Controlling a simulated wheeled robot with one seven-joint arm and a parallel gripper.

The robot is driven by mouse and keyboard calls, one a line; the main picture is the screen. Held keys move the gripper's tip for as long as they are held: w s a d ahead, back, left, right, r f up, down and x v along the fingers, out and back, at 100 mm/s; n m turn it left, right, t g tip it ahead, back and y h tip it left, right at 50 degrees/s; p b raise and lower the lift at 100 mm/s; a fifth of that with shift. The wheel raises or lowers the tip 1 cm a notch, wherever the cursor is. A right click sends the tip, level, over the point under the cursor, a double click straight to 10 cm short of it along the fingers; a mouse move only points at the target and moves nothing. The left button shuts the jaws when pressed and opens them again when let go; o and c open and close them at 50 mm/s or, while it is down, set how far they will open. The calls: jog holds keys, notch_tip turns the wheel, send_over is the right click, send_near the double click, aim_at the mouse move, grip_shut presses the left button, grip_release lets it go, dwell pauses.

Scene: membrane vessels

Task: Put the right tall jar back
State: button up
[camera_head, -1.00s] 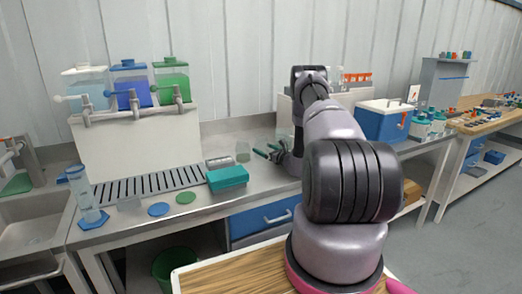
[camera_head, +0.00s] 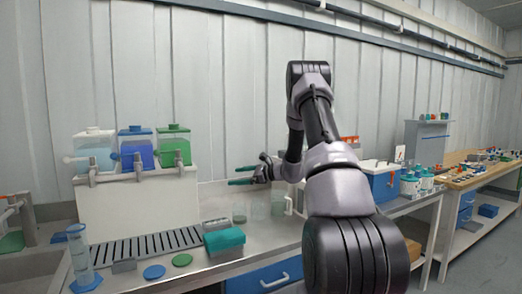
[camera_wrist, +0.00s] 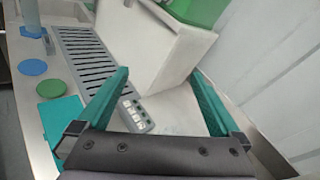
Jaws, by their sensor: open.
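Three tall lidded jars with taps stand in a row on a white stand (camera_head: 130,208): a white-lidded one (camera_head: 94,153), a blue one (camera_head: 136,148) and, rightmost, a green one (camera_head: 173,150). The base of the green jar also shows at the top of the wrist view (camera_wrist: 200,10). My gripper (camera_head: 238,176) is open and empty, raised above the counter to the right of the stand. In the wrist view its teal fingers (camera_wrist: 160,72) are spread wide with nothing between them. Clear vessels (camera_head: 258,206) stand on the counter below it. I cannot tell which jar is meant.
A teal box (camera_head: 224,240) and a small grey button panel (camera_wrist: 134,114) lie on the counter beside the drip grate (camera_head: 150,246). Blue (camera_head: 154,272) and green (camera_head: 182,260) discs lie in front.

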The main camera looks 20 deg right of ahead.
jog(key=s+a+r+n+g+h, duration=0.1)
jog(key=s+a+r+n+g, duration=0.2)
jog(key=s+a+r+n, duration=0.45)
jog(key=s+a+r+n+g+h, duration=0.1)
jog(key=s+a+r+n+g, duration=0.2)
jog(key=s+r, duration=0.55)
jog(key=s+d+r+n+t+h, duration=0.1)
jog(key=s+n+h, duration=0.3)
jog(key=s, duration=0.9)
jog(key=s+d+r+n+t+h, duration=0.1)
jog(key=s+r+n+h, duration=0.1)
jog(key=s, duration=1.1)
jog(key=shift+s+r+n+t+h, duration=0.2)
jog(key=shift+s+n+t+h, duration=0.15)
jog(key=shift+n+h, duration=0.55)
